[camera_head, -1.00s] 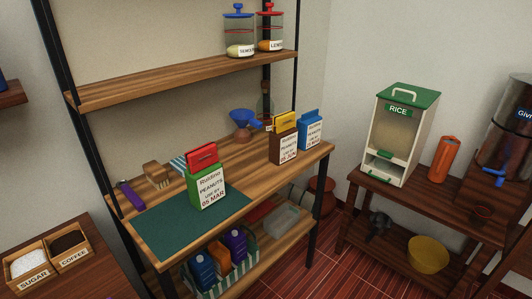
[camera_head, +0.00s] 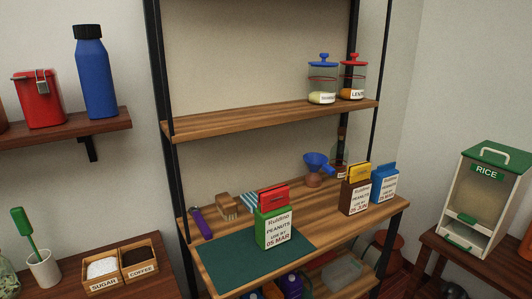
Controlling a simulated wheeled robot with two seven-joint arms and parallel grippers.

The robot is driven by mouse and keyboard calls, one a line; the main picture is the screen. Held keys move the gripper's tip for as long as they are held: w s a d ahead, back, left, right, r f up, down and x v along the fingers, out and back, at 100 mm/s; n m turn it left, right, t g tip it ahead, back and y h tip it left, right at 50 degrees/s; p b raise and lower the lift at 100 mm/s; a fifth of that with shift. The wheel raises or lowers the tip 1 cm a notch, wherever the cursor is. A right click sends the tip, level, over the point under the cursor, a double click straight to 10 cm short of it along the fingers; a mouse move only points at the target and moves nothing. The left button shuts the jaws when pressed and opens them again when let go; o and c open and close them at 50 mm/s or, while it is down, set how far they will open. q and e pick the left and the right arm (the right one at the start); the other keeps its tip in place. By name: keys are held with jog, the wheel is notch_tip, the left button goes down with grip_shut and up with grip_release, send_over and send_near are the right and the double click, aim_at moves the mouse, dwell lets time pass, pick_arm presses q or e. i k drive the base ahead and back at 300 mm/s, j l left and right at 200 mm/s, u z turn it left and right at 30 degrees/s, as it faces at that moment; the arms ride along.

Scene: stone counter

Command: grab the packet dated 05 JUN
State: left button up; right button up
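Three peanut packets stand upright on the wooden shelf. The brown packet with a yellow top (camera_head: 354,193) stands toward the right; its date ends in JUN, but the day is too small to read surely. A blue packet (camera_head: 384,184) stands just right of it, its date too small to read surely. The green packet with a red top (camera_head: 273,227) reads 05 MAR and stands on the dark green mat (camera_head: 240,272), left of the brown one. Neither of my grippers is in view.
A brush (camera_head: 229,205) and a purple-handled tool (camera_head: 201,223) lie at the shelf's left. The upper shelf (camera_head: 270,118) holds two jars. A black post (camera_head: 387,240) stands at the front right.

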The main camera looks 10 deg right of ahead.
aim_at(354, 198)
jog(key=i+l+u, duration=0.15)
jog(key=l, duration=0.5)
jog(key=l+u, duration=0.15)
jog(key=l, duration=0.45)
